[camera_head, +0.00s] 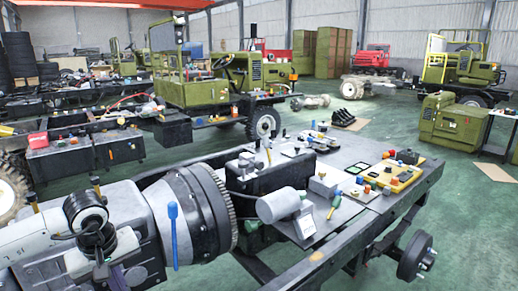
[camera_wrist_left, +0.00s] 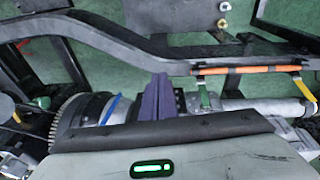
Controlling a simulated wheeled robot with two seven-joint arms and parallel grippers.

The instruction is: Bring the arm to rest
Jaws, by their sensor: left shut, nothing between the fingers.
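My left gripper (camera_wrist_left: 160,84) shows in the left wrist view as two dark purple fingers pressed together, with nothing between them. It is above the dark chassis frame (camera_wrist_left: 120,50), with the toothed ring of the gear housing (camera_wrist_left: 70,118) to its left. I cannot tell whether the fingers touch anything below. In the head view I cannot make out either gripper. The large grey gear housing (camera_head: 190,215), with its toothed ring and a blue lever (camera_head: 173,232), fills the lower left. My right gripper is in neither view.
A flat worktop (camera_head: 335,150) on the chassis bears a yellow tray (camera_head: 402,180) of small parts and a grey cylinder (camera_head: 279,206). A wheel hub (camera_head: 416,256) sticks out at the right. Green vehicles (camera_head: 230,80) stand behind. Green floor lies open at the right.

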